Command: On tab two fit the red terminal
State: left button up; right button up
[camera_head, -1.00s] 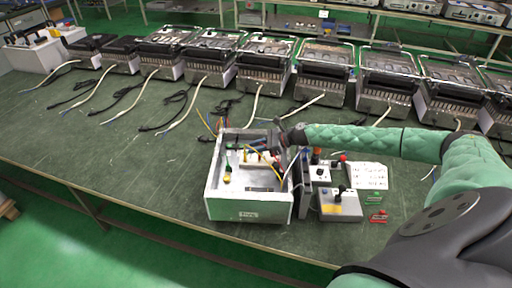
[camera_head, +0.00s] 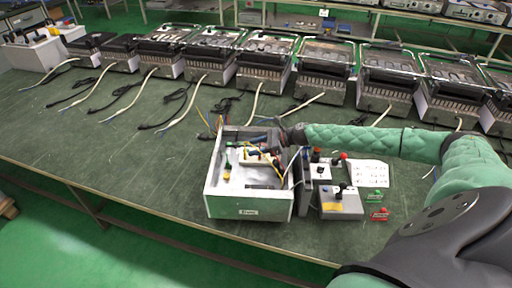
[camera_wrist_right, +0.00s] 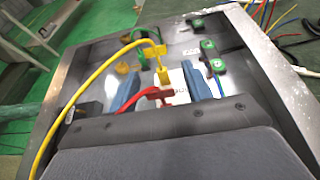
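The open-topped white box (camera_head: 215,190) stands on the green table and also shows in the wrist view (camera_wrist_right: 90,60). My right gripper (camera_wrist_right: 158,90) reaches into it; in the head view it (camera_head: 266,150) is small. Its two blue fingers are apart. The red terminal (camera_wrist_right: 160,92), on a red wire, lies between the fingertips with visible gaps on both sides. Just beyond it, a yellow terminal (camera_wrist_right: 161,62) on a yellow wire stands near a white labelled block (camera_wrist_right: 175,82). The tabs are too small or hidden to tell apart. My left gripper is not in view.
Green terminals (camera_wrist_right: 208,45) lie inside the box at right. Several heater units (camera_head: 265,65) line the table's back.

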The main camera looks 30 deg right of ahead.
jog(key=shift+s+d, duration=0.1)
jog(key=shift+d, duration=0.1)
jog(key=b+v, duration=0.3)
jog(key=v, duration=0.3)
jog(key=shift+s+f, duration=0.1)
jog(key=shift+s+d+r, duration=0.3)
jog(key=shift+d+r, duration=0.1)
jog(key=shift+d, duration=0.05)
